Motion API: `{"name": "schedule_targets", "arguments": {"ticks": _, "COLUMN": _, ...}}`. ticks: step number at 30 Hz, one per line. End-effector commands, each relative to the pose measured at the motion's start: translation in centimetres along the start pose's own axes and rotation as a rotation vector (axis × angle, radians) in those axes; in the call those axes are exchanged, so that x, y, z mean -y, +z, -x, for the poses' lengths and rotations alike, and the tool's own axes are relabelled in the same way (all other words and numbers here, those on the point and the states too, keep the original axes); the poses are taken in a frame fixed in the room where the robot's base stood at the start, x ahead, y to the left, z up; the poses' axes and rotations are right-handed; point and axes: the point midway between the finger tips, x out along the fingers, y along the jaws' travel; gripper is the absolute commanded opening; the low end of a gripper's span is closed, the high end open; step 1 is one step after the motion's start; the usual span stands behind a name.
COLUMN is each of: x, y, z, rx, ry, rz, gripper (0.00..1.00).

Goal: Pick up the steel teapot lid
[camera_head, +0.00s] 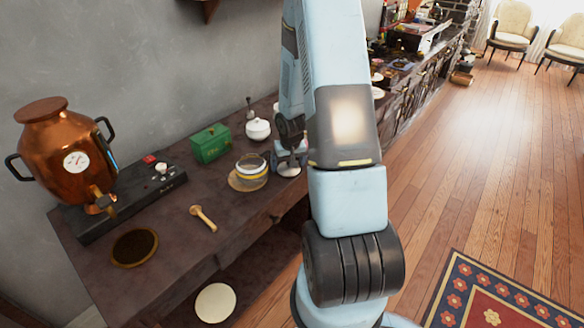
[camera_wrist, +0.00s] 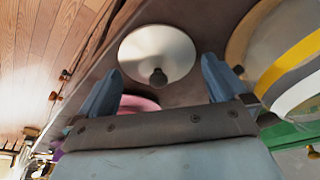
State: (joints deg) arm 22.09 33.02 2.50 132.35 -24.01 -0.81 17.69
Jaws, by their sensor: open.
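The steel teapot lid (camera_wrist: 140,45), a pale round disc with a dark knob (camera_wrist: 158,77), lies on the dark counter in the wrist view. In the head view the lid (camera_head: 289,170) shows partly beneath my gripper (camera_head: 289,158). In the wrist view the blue fingers of my gripper (camera_wrist: 160,66) are apart, one on each side of the knob. Nothing is held between them. I cannot tell the exact height of the fingertips above the lid.
A glass jar with a yellow band (camera_head: 252,168) stands on a round wooden board beside the lid. A green box (camera_head: 210,143), a white pot (camera_head: 258,129) and a wooden scoop (camera_head: 203,218) are on the counter (camera_head: 180,250). A copper urn (camera_head: 62,145) stands at left.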

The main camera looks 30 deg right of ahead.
Motion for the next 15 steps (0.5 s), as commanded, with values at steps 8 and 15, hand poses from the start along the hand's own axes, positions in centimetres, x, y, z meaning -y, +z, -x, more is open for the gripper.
{"name": "schedule_targets", "arguments": {"ticks": 8, "x": -0.03, "y": -0.03, "z": -0.24, "rx": -0.001, "ry": 0.0, "rz": 0.0, "gripper": 1.0}}
{"name": "schedule_targets", "arguments": {"ticks": 15, "x": -0.03, "y": -0.02, "z": -0.23, "rx": -0.001, "ry": 0.0, "rz": 0.0, "gripper": 0.79}}
